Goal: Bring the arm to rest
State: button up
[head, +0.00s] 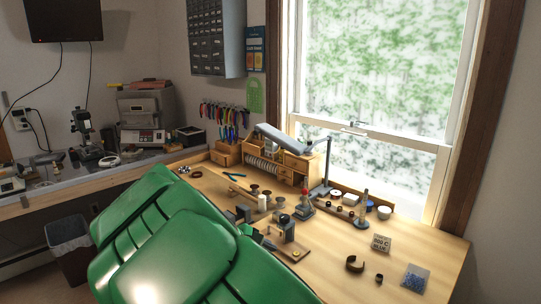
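A large glossy green body fills the lower left of the head view and hides part of the workbench (330,272). I cannot tell for sure whether it is part of my arm. Small dark and green pieces show just past the green body's upper right edge, too small to identify.
The wooden bench holds small tools, a desk lamp (285,139), a drawer unit (291,164), a bracelet-like cuff (355,264) and a bag of blue beads (416,278). The bench's front right is mostly clear. A bin (69,247) stands at left; a window (380,60) is behind.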

jog(key=s+d+r+m+y, duration=0.3)
jog(key=s+d+r+m, duration=0.25)
jog(key=d, duration=0.45)
jog(key=s+d+r+m+y, duration=0.4)
jog(key=s+d+r+m, duration=0.15)
jog(key=d, duration=0.45)
jog(key=s+a+f+m+g, duration=0.1)
jog(key=s+f, duration=0.2)
jog(key=s, duration=0.5)
jog(key=s+a+f+m+g+y, duration=0.1)
jog(key=s+f+g, duration=0.1)
jog(key=s, duration=0.5)
jog(key=s+a+f+m+g, duration=0.1)
jog(key=s+f+g, duration=0.1)
jog(key=s, duration=0.6)
jog(key=shift+s+a+f+m+y, duration=0.35)
jog(key=shift+a+f+m+y, duration=0.05)
jog(key=shift+f, duration=0.4)
jog(key=shift+o, duration=0.4)
